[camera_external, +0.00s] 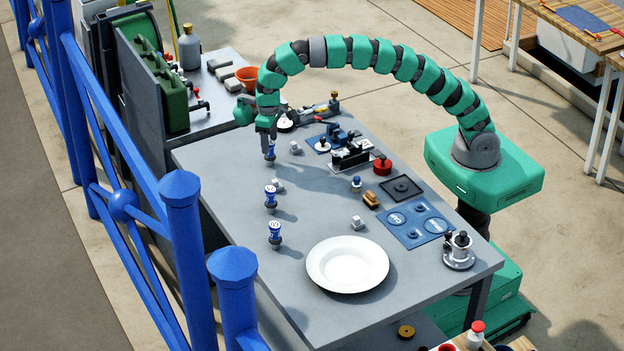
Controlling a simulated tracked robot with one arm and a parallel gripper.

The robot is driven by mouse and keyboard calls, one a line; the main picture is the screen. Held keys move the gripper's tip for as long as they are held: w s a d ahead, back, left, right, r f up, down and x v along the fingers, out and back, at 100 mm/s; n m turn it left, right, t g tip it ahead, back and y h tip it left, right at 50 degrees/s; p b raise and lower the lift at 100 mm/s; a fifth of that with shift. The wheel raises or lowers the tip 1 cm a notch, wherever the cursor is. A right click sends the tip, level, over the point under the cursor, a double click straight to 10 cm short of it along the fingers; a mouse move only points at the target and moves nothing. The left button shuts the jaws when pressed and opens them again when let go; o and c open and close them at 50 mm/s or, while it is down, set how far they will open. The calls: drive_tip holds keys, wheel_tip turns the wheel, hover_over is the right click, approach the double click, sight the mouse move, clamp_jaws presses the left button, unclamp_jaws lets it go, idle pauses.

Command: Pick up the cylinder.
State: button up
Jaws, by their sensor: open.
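My green-and-grey arm arches over the grey table (225,180), and my gripper (268,138) points down near its far left part. The jaws are open. A small blue-and-white cylinder-like piece (270,153) is directly below the fingertips; I cannot tell whether it sits between them or just under them. Two similar blue-and-white pieces stand upright nearer the camera, one in the middle (271,197) and one closer (275,235). I cannot tell which of these is the task's cylinder.
Small whitish blocks (295,147) (278,185) (358,222) lie on the table. A white plate (347,265) is at the front. Blue panels, a red knob (382,165) and metal fittings (459,250) line the right side. A blue railing (180,240) runs along the left.

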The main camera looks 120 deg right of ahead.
drive_tip(key=shift+d+f+b, duration=0.15)
drive_tip(key=shift+f+b, duration=0.15)
drive_tip(key=shift+f, duration=2.5)
drive_tip(key=c, duration=1.1)
drive_tip(key=shift+r, duration=0.2)
drive_tip(key=shift+r, duration=1.6)
drive_tip(key=shift+s+r, duration=0.1)
drive_tip(key=s+a, duration=0.2)
drive_tip(key=s, duration=0.3)
drive_tip(key=s+a+r, duration=0.1)
drive_tip(key=s+a, duration=0.1)
drive_tip(key=s, duration=0.2)
drive_tip(key=s+a+p, duration=0.1)
drive_tip(key=s+a, duration=0.1)
drive_tip(key=s, duration=0.3)
drive_tip(key=shift+s+r, duration=0.15)
drive_tip(key=shift+s, duration=0.2)
